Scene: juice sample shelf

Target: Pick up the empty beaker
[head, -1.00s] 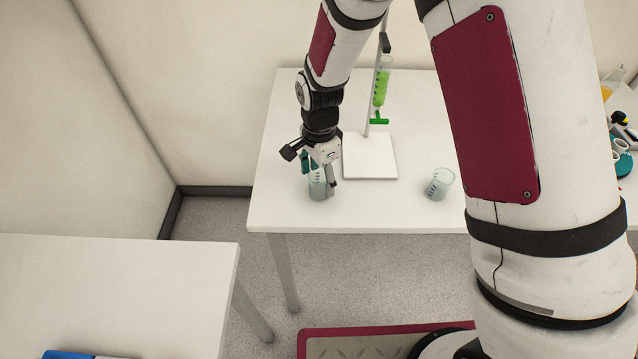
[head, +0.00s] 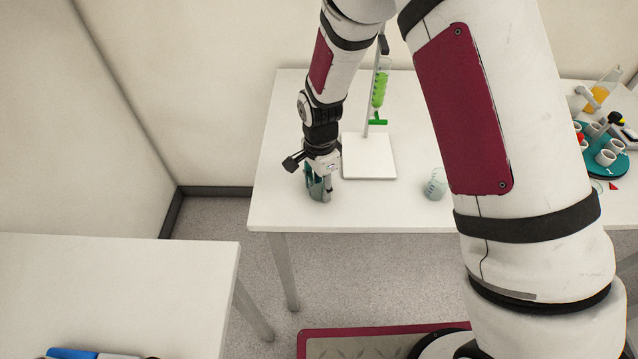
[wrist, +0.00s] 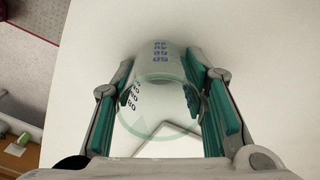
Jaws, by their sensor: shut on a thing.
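A clear beaker with dark printed marks stands on the white table in the head view, at the left front of the tabletop. In the wrist view this beaker (wrist: 158,95) sits between the green pads of my gripper (wrist: 165,105), and it looks empty. My gripper (head: 319,186) is shut on it, with the fingers on both sides of its wall. In the head view the fingers hide most of the beaker. A second beaker (head: 435,184) stands to the right on the same table, partly hidden by my arm.
A stand with a white base (head: 368,158) holds a tube of green liquid (head: 380,88) just right of my gripper. A teal rack with white cups (head: 606,152) and a flask of orange liquid (head: 598,96) stand at the far right. Bare white tabletop (head: 300,110) lies behind my gripper.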

